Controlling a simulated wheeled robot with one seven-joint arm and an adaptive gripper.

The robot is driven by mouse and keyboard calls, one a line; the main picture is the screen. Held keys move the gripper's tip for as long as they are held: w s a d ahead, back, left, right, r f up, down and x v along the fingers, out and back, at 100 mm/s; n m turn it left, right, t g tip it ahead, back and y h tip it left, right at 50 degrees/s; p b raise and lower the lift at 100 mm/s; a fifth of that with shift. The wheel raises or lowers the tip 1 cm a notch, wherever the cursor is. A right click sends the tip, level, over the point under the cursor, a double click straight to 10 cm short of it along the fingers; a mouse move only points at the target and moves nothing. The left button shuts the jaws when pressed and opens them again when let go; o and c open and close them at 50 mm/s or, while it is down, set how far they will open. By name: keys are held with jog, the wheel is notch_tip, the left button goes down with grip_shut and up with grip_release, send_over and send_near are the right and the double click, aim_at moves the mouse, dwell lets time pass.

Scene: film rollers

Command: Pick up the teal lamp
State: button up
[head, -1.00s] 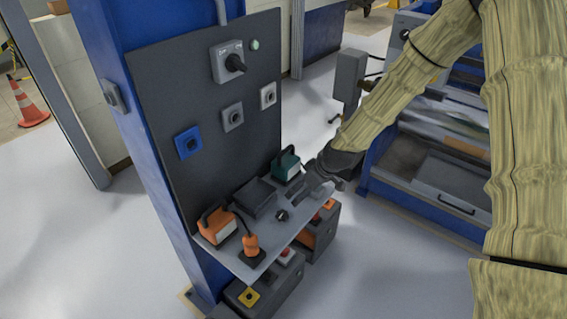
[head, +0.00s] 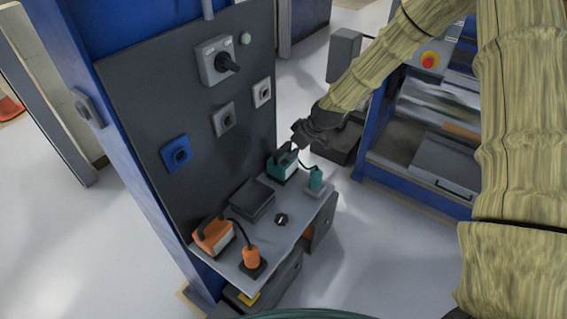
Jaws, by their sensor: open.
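The teal lamp (head: 283,166), a boxy body with a light front face and a dark handle on top, stands upright at the far end of a grey shelf. A dark cord links it to a teal cylinder (head: 316,179) on a small base, beside it to the right. My gripper (head: 295,147) is at the lamp's upper right, close to its handle. The gripper is open and small in view. Whether its fingers touch or straddle the handle cannot be told. The wrist partly covers the space behind the lamp.
A dark panel (head: 150,105) with switches rises behind. A blue machine (head: 412,185) stands to the right.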

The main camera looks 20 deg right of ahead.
aim_at(283, 157)
jog(key=shift+x, duration=1.1)
jog(key=shift+w+f, duration=0.1)
jog(key=shift+w+a+f+p, duration=0.25)
jog(key=shift+f+p, duration=0.2)
jog(key=shift+p, duration=0.15)
jog(key=shift+w+f+p, duration=0.35)
jog(key=shift+f+p, duration=0.3)
jog(key=shift+f, duration=0.25)
jog(key=shift+p+x, duration=0.35)
jog(key=shift+x, duration=0.85)
jog(key=shift+a, duration=0.1)
jog(key=shift+r, duration=0.1)
jog(key=c, duration=1.2)
jog(key=shift+r, duration=0.1)
